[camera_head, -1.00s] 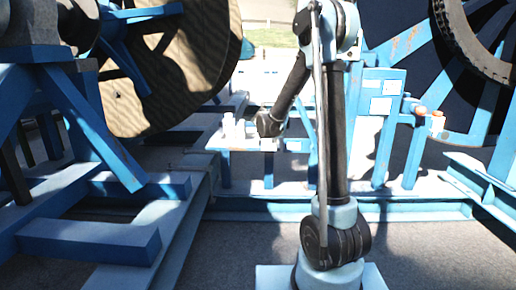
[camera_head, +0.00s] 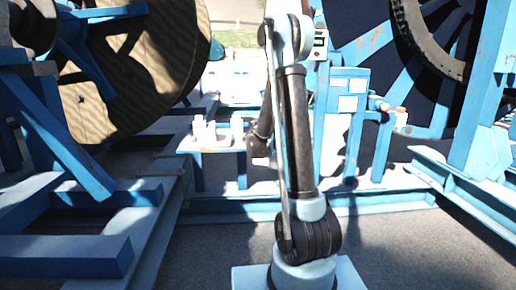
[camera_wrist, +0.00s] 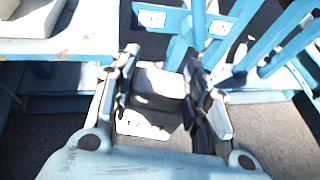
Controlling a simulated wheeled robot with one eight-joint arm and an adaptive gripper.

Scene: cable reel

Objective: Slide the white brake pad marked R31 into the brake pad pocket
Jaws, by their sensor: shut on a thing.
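My gripper (camera_wrist: 163,75) is shut on a pale block with dark marks on its lower white face (camera_wrist: 142,125). I take the block to be the white brake pad; the marks are too blurred to read as R31. It hangs between the two fingers, over the floor and clear of the bench. In the head view my gripper (camera_head: 259,152) is at the right end of the small blue bench, partly hidden by my own arm, and the pad cannot be made out there. I cannot identify the brake pad pocket in either view.
Several white objects (camera_head: 203,132) stand on the small bench (camera_head: 185,149). The bench corner (camera_wrist: 85,48) is at upper left in the wrist view. A blue cabinet with white labels (camera_head: 347,88) and orange-topped items (camera_head: 380,104) stand right of my arm. Blue frames and large reels flank the space.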

